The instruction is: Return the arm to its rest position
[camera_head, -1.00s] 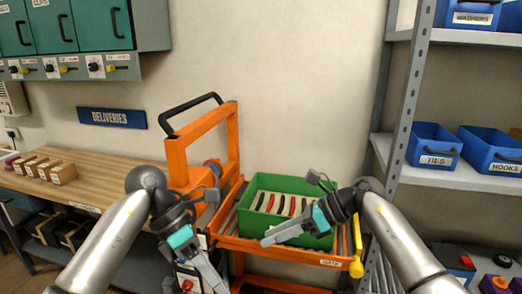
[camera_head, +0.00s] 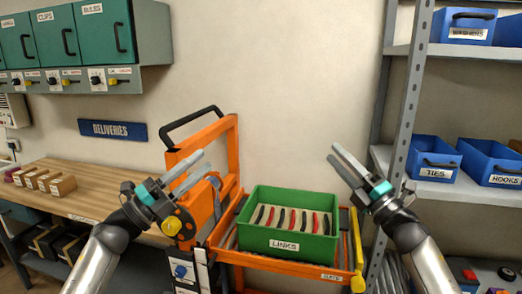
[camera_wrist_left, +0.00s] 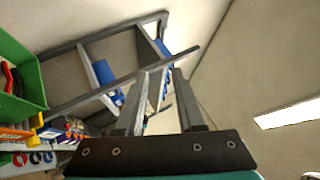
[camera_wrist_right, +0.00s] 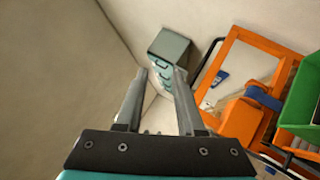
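My left gripper (camera_head: 184,170) is raised at the left of the orange cart in the head view, pointing up and to the right. In the left wrist view (camera_wrist_left: 154,98) its two fingers stand apart with nothing between them. My right gripper (camera_head: 343,160) is raised to the right of the green bin, pointing up and to the left. Its fingers are also apart and empty in the right wrist view (camera_wrist_right: 156,98). The green LINKS bin (camera_head: 287,244) sits on the orange cart (camera_head: 228,254), apart from both grippers. It holds several red and black links.
A metal shelf (camera_head: 400,130) with blue bins, including the TIES bin (camera_head: 433,160), stands close to the right arm. A wooden workbench (camera_head: 92,172) with small boxes is at the left. Teal cabinets (camera_head: 110,32) hang above.

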